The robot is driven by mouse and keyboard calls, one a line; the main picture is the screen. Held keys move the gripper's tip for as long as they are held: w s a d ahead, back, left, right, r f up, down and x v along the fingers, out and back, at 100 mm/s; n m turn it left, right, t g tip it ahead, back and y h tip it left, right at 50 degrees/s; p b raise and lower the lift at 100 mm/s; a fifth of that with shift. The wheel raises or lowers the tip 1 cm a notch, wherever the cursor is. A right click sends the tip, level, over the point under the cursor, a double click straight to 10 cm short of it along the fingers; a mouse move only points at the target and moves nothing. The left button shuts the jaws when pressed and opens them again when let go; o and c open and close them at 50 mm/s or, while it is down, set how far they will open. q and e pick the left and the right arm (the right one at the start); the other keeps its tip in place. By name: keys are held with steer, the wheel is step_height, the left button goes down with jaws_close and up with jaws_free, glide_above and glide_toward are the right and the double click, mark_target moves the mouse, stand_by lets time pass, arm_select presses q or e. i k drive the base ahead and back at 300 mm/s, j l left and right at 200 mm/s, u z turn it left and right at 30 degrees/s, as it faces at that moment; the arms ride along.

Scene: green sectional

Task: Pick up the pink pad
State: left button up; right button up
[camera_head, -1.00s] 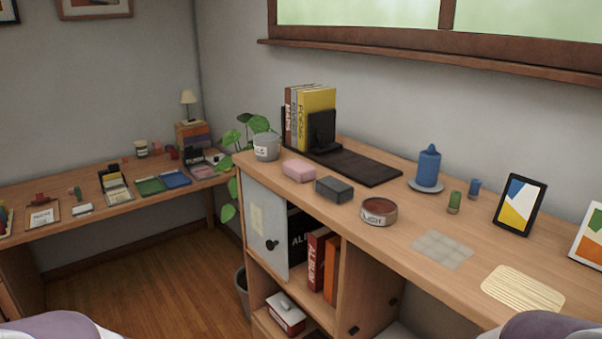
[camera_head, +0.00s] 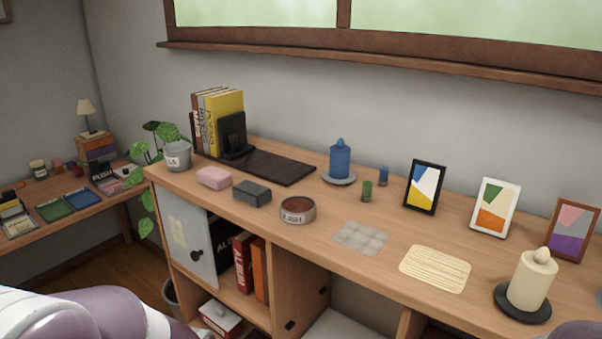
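A pink block (camera_head: 214,178) with rounded edges lies on the near wooden desk top, between the grey pot and a dark grey block (camera_head: 251,193). On the far-left desk, a small flat pinkish pad (camera_head: 111,186) lies beside a blue pad (camera_head: 83,198) and a green pad (camera_head: 54,209). I cannot tell which pink thing is the named pad. Parts of my white and purple arms show at the lower left and the lower right corner. Neither gripper is in view, and nothing touches the pink things.
Near desk (camera_head: 320,206) holds a grey pot (camera_head: 177,156), books (camera_head: 223,122) on a black tray (camera_head: 268,166), a round tin (camera_head: 297,210), a blue candle (camera_head: 340,160), picture frames (camera_head: 424,187) and a cream candle (camera_head: 532,280). Open shelves with albums (camera_head: 243,263) lie below.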

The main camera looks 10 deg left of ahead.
mark_target(213, 177)
steer(key=i+j+z, duration=0.1)
steer(key=j+z, duration=0.15)
steer(key=z, duration=0.2)
steer(key=j+z, duration=0.25)
steer(key=z, duration=0.2)
steer(key=j+z, duration=0.55)
steer(key=z, duration=0.3)
steer(key=j+z, duration=0.3)
steer(key=z, duration=0.15)
steer(key=k+j+z, duration=0.15)
steer(key=z, duration=0.3)
